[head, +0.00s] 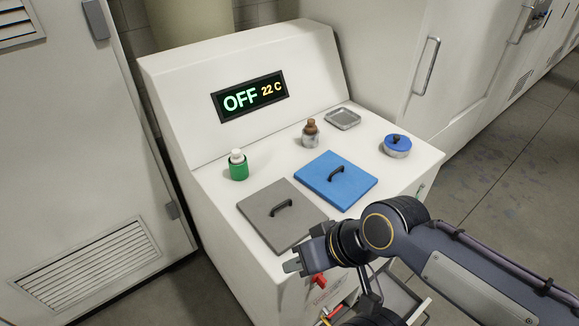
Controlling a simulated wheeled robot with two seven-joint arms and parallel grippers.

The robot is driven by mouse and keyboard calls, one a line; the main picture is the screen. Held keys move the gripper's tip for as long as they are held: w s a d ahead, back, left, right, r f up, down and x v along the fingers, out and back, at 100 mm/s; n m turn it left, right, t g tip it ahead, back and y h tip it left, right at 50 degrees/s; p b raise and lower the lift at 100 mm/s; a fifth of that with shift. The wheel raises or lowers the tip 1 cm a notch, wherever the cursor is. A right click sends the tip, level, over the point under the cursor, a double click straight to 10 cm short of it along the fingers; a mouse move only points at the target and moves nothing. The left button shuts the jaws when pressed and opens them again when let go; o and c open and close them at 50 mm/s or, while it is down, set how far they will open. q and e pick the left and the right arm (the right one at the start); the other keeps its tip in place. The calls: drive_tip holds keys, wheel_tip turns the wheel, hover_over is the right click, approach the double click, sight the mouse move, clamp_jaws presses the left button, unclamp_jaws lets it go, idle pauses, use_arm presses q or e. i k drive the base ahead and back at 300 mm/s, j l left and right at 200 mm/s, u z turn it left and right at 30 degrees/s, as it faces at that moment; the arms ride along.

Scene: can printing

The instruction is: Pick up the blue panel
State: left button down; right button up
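The blue panel (325,184) is a flat square plate with a dark arched handle (337,173) in its middle. It lies on the white machine's sloped top, right of a similar grey panel (272,222). My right gripper (293,267) is at the machine's front edge, just in front of the grey panel's near corner. It is apart from the blue panel and its handle. Its fingers are small and seen edge-on, so I cannot tell whether they are open or shut. My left gripper is not in view.
A green bottle (238,166), a brown-topped jar (310,134), a grey tray (343,119) and a blue-lidded round tin (397,146) stand around the panels. A red part (318,281) shows on the machine's front, below my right wrist.

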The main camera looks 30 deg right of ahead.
sight(337, 180)
drive_tip(key=z, duration=1.6)
drive_tip(key=l+u, duration=0.1)
drive_tip(key=u, duration=0.4)
drive_tip(key=i+l+u, duration=0.1)
drive_tip(key=u, duration=0.35)
drive_tip(key=l+u, duration=0.2)
drive_tip(key=u, duration=0.3)
drive_tip(key=l+u, duration=0.15)
drive_tip(key=u, duration=0.35)
drive_tip(key=l, duration=0.6)
